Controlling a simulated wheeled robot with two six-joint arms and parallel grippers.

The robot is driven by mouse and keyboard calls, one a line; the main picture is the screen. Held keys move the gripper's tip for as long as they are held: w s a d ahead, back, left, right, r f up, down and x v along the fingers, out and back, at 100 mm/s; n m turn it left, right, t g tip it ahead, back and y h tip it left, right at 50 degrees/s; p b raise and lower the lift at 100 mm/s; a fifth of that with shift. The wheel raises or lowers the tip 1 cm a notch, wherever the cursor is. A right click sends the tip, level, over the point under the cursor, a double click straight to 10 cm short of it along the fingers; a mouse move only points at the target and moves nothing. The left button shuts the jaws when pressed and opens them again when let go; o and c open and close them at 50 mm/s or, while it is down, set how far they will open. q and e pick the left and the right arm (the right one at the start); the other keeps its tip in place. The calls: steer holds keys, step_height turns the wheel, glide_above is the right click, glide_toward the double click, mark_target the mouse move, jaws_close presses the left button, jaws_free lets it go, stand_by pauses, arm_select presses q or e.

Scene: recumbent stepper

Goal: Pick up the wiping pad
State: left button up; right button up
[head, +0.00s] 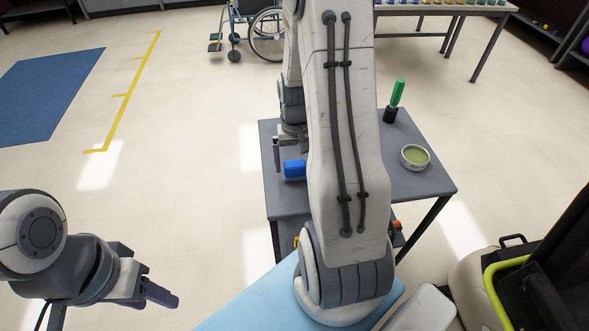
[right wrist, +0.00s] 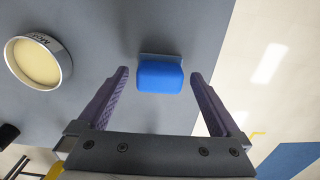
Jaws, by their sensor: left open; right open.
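The wiping pad appears as a blue block with a thin grey edge, lying on a dark grey table. It shows in the head view (head: 294,169) beside my right arm and in the right wrist view (right wrist: 160,77). My right gripper (right wrist: 160,74) is open, and the pad sits between the lines of its two purple fingers with a gap on each side. In the head view one finger of my right gripper (head: 277,155) shows left of the pad; my arm hides the rest. My left gripper (head: 158,293) is open and empty at lower left, away from the table.
The grey table (head: 430,184) also bears a round tin with yellow-green contents (head: 415,157) and a green-handled item in a dark holder (head: 393,103). A light blue padded surface (head: 245,306) lies in front. A wheelchair (head: 262,30) stands behind. Floor at left is clear.

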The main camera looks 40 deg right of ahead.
mark_target(297, 166)
steer(key=shift+f, duration=0.85)
steer(key=c, duration=1.3)
steer(key=shift+r, duration=0.15)
steer(key=shift+r, duration=0.3)
steer(key=r, duration=0.3)
steer(key=shift+s+d+r, duration=0.15)
steer(key=shift+s+r, duration=0.1)
steer(key=shift+r, duration=0.15)
steer(key=s+d+r, duration=0.1)
steer(key=s+r, duration=0.1)
steer(key=s, duration=0.1)
steer(key=s+d+r, duration=0.1)
steer(key=s+r, duration=0.1)
steer(key=s, duration=0.2)
steer(key=s+d+r, duration=0.1)
steer(key=s+r, duration=0.1)
steer(key=s, duration=0.1)
steer(key=shift+s+d+r, duration=0.15)
steer(key=shift+s+d, duration=0.1)
steer(key=shift+d, duration=0.05)
